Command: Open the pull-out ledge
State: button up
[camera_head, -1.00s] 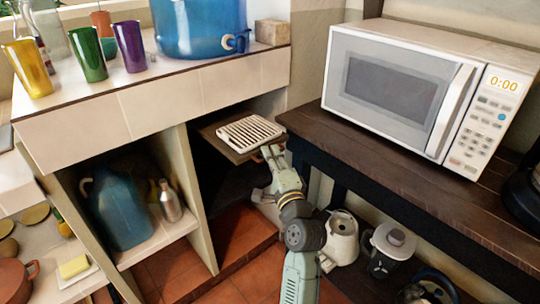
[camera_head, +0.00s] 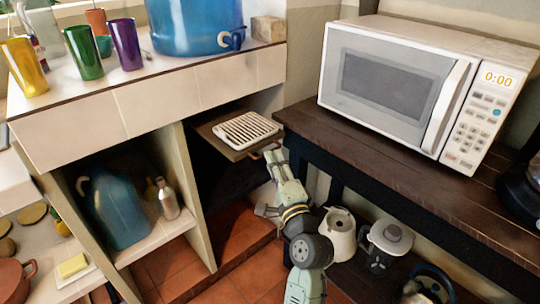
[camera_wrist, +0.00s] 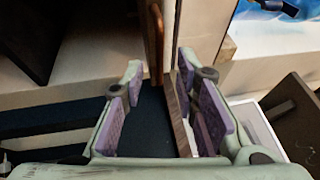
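The pull-out ledge (camera_head: 234,155) is a brown wooden board with a slim handle (camera_head: 272,148) on its front edge. It sticks out part way from the opening under the tiled counter. A white slatted rack (camera_head: 246,130) lies on it. My gripper (camera_head: 272,160) is just below and in front of the handle. In the wrist view my gripper (camera_wrist: 168,95) is open, its purple-padded fingers apart. The ledge's edge and the brown handle (camera_wrist: 155,42) show ahead, between the fingertips. No firm contact can be made out.
The dark wooden table (camera_head: 400,165) with the microwave (camera_head: 400,85) stands close on the right. A kettle (camera_head: 338,235) and a blender-like jar (camera_head: 387,243) stand below it. A partition (camera_head: 195,200) borders the opening on the left. The tiled floor below the ledge is clear.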

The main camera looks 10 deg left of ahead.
jog(key=v, duration=0.7)
jog(key=shift+s+d, duration=0.25)
jog(key=shift+s, duration=0.1)
jog(key=shift+a, duration=0.1)
